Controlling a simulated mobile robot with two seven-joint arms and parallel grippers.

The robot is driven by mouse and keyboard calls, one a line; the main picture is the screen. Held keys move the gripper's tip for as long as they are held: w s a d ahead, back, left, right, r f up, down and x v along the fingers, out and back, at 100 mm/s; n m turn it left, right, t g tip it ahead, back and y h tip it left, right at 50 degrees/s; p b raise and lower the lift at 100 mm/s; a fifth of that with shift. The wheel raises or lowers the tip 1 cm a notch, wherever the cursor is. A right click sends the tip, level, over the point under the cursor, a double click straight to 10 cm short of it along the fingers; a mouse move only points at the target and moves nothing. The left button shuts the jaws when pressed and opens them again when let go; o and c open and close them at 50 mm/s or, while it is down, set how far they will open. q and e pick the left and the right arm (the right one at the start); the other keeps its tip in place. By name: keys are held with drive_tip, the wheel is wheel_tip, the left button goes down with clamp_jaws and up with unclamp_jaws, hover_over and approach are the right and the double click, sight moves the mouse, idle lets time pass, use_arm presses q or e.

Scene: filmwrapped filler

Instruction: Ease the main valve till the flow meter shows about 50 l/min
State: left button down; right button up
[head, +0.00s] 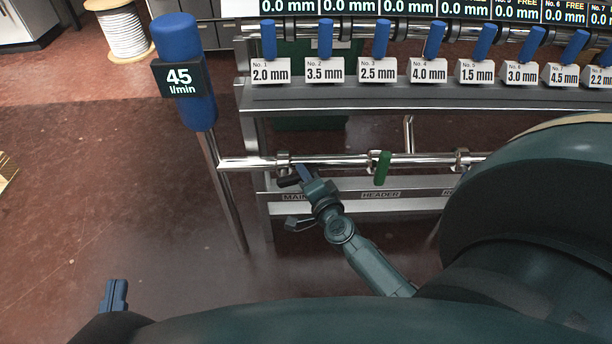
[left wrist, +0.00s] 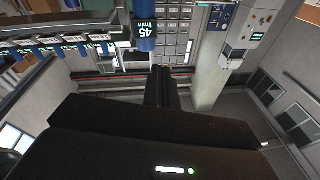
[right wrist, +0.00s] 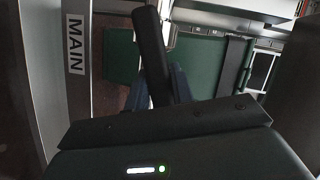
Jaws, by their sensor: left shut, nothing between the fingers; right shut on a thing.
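The flow meter (head: 180,77) is a blue cylinder on a post at the left of the head view, and its display reads 45 l/min. It also shows in the left wrist view (left wrist: 146,30). The main valve's dark handle (head: 288,182) is on the shiny pipe above the MAIN label (head: 295,197). My right gripper (head: 303,175) is shut on that handle and partly hides it. In the right wrist view the black handle (right wrist: 150,48) stands between the fingers, slightly tilted. My left gripper (head: 114,292) is shut and empty at the lower left, away from the pipe.
A green handle (head: 382,168) hangs from the pipe above the HEADER label. A row of blue-handled valves with mm tags (head: 325,70) stands on the rack above. My own body covers the lower right.

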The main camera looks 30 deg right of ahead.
clamp_jaws()
drive_tip(key=shift+f+b, duration=0.35)
drive_tip(key=shift+b, duration=0.4)
drive_tip(key=shift+m+b, duration=0.3)
drive_tip(key=shift+b, duration=0.05)
drive_tip(key=shift+r, duration=0.1)
drive_tip(key=o, duration=0.6)
unclamp_jaws()
use_arm(q)
drive_tip(key=shift+w+d, duration=0.1)
drive_tip(key=shift+d, duration=0.1)
use_arm(e)
drive_tip(key=o, duration=0.4)
drive_tip(key=shift+s, duration=0.1)
use_arm(q)
drive_tip(key=shift+a+f+p, duration=0.1)
drive_tip(key=shift+a+p, duration=0.05)
drive_tip(key=shift+p, duration=0.65)
use_arm(e)
drive_tip(key=shift+v, duration=6.55)
